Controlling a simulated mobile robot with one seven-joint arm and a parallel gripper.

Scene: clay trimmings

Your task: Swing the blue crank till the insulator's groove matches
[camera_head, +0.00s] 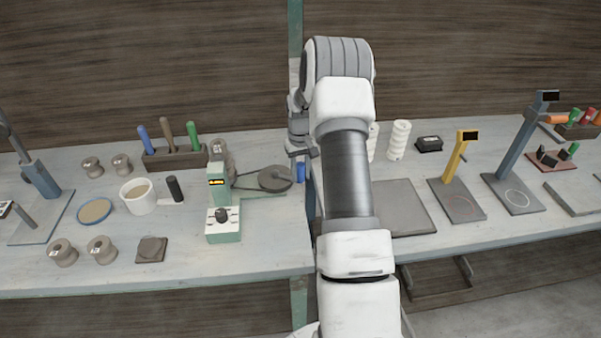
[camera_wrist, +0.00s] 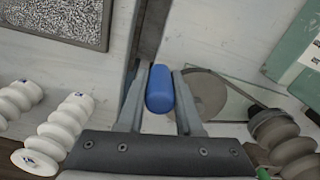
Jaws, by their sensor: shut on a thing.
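The blue crank handle (camera_wrist: 160,88) stands between my gripper's two fingers in the wrist view, and my gripper (camera_wrist: 160,75) is shut on it. In the head view a small part of the blue handle (camera_head: 301,172) shows beside my arm, which hides most of the grip. A round grey disc (camera_wrist: 205,95) lies just right of the fingers; it also shows in the head view (camera_head: 275,178). A grey-brown ribbed insulator (camera_wrist: 285,140) is at the lower right of the wrist view. Its groove alignment cannot be told.
A green machine with a lit display (camera_head: 217,182) and a dark-knobbed control box (camera_head: 222,222) stand left of the disc. White ribbed insulators (camera_head: 398,140) stand right of my arm.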

